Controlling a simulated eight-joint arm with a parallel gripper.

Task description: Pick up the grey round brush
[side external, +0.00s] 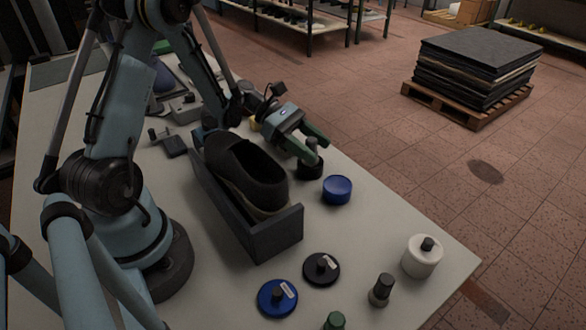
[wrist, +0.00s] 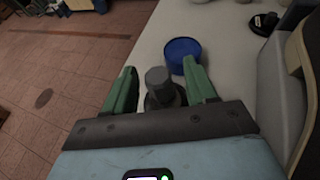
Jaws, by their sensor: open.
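A round grey-topped piece with a dark base, seemingly the grey round brush (side external: 311,157), stands upright on the table near its right edge. In the wrist view, its grey knob (wrist: 158,76) shows between the green fingers. My gripper (side external: 314,149) is open, with its fingers on either side of this piece. The wrist view shows the same open gripper (wrist: 160,68), with space beside the knob. Whether a finger touches it, I cannot tell. A similar dark grey piece (side external: 382,290) stands at the front of the table.
A blue round tin (side external: 337,190) stands close by; it also shows in the wrist view (wrist: 182,50). A dark box (side external: 278,235) holds a black shoe (side external: 248,172) to the left. Blue (side external: 277,298) and black (side external: 321,269) discs and a white pot (side external: 422,257) stand nearer the front.

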